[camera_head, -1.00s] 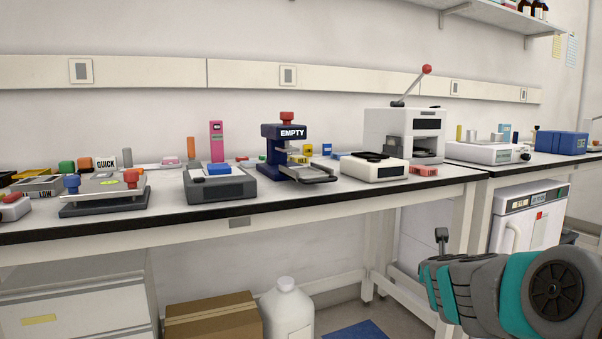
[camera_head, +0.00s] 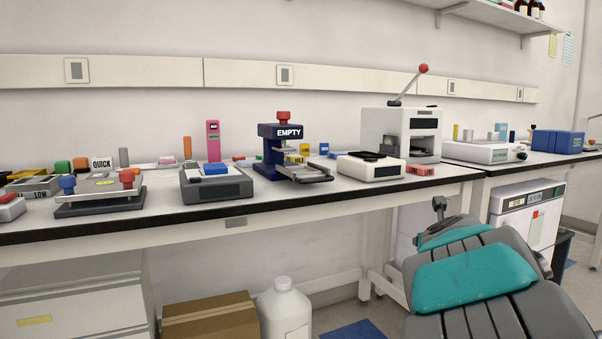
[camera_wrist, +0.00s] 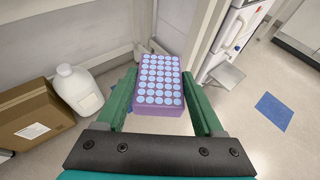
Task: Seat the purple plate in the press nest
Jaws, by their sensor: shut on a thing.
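In the wrist view, the purple plate (camera_wrist: 158,108) shows pale blue round wells on top. My gripper (camera_wrist: 162,76) is shut on it, with one green finger on each long side. The plate is held above the floor, clear of the bench. In the head view, a dark blue press (camera_head: 279,150) marked EMPTY stands on the bench, with a red knob on top and a grey tray (camera_head: 305,177) at its front right. A white lever machine (camera_head: 403,130) with a dark front opening stands farther right. I cannot tell which one is the press of the task.
The bench (camera_head: 330,195) holds a grey device with a blue block (camera_head: 215,169), a white device (camera_head: 370,167) and a flat grey device (camera_head: 99,193). Below are a cardboard box (camera_head: 208,318) and a white jug (camera_head: 285,308). A white cabinet (camera_head: 525,215) stands at right.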

